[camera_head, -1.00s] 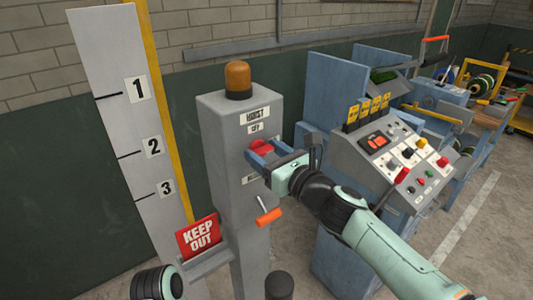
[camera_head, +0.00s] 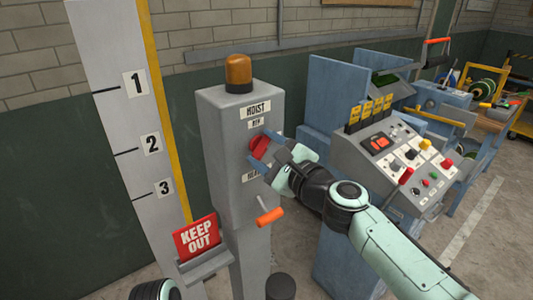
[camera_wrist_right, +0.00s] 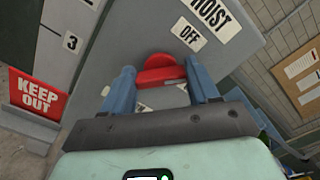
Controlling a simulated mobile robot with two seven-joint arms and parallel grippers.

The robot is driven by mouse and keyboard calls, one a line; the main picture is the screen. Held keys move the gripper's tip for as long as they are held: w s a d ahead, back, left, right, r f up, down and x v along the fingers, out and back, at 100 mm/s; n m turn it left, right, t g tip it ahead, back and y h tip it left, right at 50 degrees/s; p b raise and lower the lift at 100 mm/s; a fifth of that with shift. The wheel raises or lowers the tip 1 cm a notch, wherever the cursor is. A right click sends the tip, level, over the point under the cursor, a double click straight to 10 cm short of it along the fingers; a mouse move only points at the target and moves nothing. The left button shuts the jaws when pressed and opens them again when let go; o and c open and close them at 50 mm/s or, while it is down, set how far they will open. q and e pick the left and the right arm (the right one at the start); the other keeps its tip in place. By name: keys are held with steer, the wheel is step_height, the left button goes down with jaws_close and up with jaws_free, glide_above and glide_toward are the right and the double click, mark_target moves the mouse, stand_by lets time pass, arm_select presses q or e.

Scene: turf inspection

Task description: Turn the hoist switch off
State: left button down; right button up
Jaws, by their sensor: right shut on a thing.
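The hoist switch is a red knob (camera_head: 259,147) on the front of a grey post (camera_head: 228,190) under a HOIST label (camera_head: 256,109). An OFF label shows above the knob in the right wrist view (camera_wrist_right: 188,33); a lower label is partly hidden. My right gripper (camera_head: 267,154) has its blue fingers on either side of the knob and is shut on it. In the right wrist view the red knob (camera_wrist_right: 162,72) sits between the two fingertips. My left gripper is out of view.
An amber lamp (camera_head: 238,73) tops the post. An orange-handled crank (camera_head: 269,216) sticks out below the knob, close under my right gripper. A red KEEP OUT sign (camera_head: 197,238) stands at lower left. A control console (camera_head: 400,160) stands to the right.

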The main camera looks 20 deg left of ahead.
steer(key=n+b, duration=0.1)
steer(key=n, duration=0.3)
steer(key=shift+f+n, duration=0.15)
steer(key=shift+n, duration=0.15)
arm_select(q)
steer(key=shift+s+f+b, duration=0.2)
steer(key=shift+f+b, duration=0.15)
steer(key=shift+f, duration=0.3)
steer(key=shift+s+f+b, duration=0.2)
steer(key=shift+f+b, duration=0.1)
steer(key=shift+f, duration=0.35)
arm_select(e)
steer(key=shift+n, duration=1.9)
steer(key=o, duration=1.1)
steer(key=shift+c, duration=0.2)
arm_select(q)
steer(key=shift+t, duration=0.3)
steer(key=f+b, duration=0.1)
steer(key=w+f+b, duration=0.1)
steer(key=b, duration=0.1)
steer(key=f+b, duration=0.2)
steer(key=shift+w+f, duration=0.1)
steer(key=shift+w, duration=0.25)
arm_select(e)
steer(key=v, duration=1.3)
steer(key=shift+s+d, duration=0.15)
